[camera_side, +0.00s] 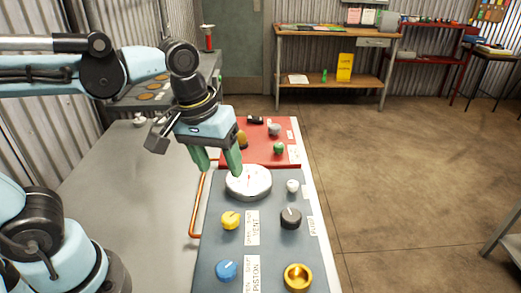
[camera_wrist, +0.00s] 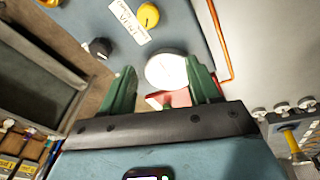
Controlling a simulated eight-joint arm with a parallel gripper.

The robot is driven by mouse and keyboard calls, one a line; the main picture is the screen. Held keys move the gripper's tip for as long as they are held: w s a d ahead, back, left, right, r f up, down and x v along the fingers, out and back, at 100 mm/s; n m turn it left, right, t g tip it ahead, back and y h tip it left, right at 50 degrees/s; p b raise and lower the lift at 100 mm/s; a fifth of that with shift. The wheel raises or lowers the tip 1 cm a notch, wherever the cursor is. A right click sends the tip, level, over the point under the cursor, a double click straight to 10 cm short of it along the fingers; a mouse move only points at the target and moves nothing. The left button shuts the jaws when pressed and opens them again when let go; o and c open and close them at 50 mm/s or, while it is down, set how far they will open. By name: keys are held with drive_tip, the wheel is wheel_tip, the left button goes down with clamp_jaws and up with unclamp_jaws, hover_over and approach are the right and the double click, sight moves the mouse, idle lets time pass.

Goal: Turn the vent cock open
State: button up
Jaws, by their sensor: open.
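The vent cock is a yellow knob (camera_side: 230,220) on the grey-blue panel (camera_side: 270,245), left of a white label (camera_side: 252,228) that reads VENT. In the wrist view the yellow knob (camera_wrist: 148,15) is at the top edge, beside its VENT label (camera_wrist: 128,22). My gripper (camera_side: 219,170) has green fingers, spread apart and empty. In the side view it hangs above the panel's far end, by the round white gauge (camera_side: 248,184), farther back than the knob. In the wrist view the gauge (camera_wrist: 166,70) shows between the fingertips (camera_wrist: 160,70).
The panel also holds a blue knob (camera_side: 227,271) labelled PISTON, a black knob (camera_side: 290,217), a small white knob (camera_side: 292,186) and a brass ring-shaped fitting (camera_side: 298,277). A red panel (camera_side: 265,153) adjoins behind. A copper pipe (camera_side: 196,205) runs along the left edge.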

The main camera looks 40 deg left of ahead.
sight(230, 216)
drive_tip(key=shift+s+d+f+n+g, duration=0.1)
drive_tip(key=shift+d+f+n+g, duration=0.35)
drive_tip(key=shift+f, duration=1.25)
drive_tip(key=shift+s+d+f+n+g, duration=0.15)
drive_tip(key=shift+d+f+n+g, duration=0.35)
drive_tip(key=shift+f, duration=1.25)
drive_tip(key=shift+s+d+f+n+g, duration=0.1)
drive_tip(key=shift+d+f+n+g, duration=0.35)
drive_tip(key=shift+f, duration=1.25)
drive_tip(key=shift+d, duration=0.1)
drive_tip(key=c, duration=1)
drive_tip(key=shift+c, duration=0.2)
